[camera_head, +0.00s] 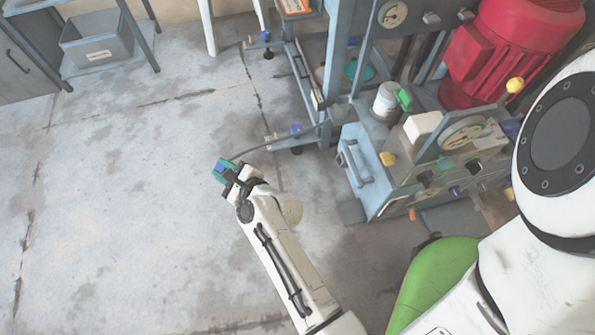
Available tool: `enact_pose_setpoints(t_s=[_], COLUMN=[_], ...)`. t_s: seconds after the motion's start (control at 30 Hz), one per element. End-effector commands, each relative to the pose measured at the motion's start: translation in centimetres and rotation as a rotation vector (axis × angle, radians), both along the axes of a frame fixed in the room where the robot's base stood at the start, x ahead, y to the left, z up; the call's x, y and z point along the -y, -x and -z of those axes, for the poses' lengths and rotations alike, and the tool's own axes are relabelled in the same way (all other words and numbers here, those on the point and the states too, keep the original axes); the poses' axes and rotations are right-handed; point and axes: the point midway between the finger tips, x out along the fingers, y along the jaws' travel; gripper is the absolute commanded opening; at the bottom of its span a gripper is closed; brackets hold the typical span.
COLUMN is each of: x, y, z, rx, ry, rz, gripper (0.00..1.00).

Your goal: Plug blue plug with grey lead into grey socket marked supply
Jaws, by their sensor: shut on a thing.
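My gripper (231,180) is shut on the blue plug (224,169), held out in open space left of the machine. The plug is small and blue-teal, with the dark fingers covering part of it. A grey lead (272,143) runs from near the plug rightward to the machine frame. I cannot make out the supply marking or tell which fitting is the grey socket at this size. The plug is well apart from the machine's panel (455,165).
The grey-blue press frame (340,55) stands at the top, with a red motor (515,45) and a white can (386,101) to its right. A handled unit (357,160) stands below. A bin (97,40) sits on a shelf at upper left. The floor at left is clear.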

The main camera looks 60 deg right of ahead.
Motion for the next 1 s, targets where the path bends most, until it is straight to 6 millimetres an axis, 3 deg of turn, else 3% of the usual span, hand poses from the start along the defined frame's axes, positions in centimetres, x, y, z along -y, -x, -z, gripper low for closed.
enact_pose_setpoints(t_s=[0.03, 0.5, 1.0], x=[0.8, 7.4, 10.9], y=[0.2, 2.1, 3.6], z=[1.4, 9.2, 12.7], rx=[-0.005, -0.061, -0.120], ry=[0.030, 0.347, 0.505], rz=[0.022, 0.184, 0.291], gripper=[0.00, 0.00, 0.00])
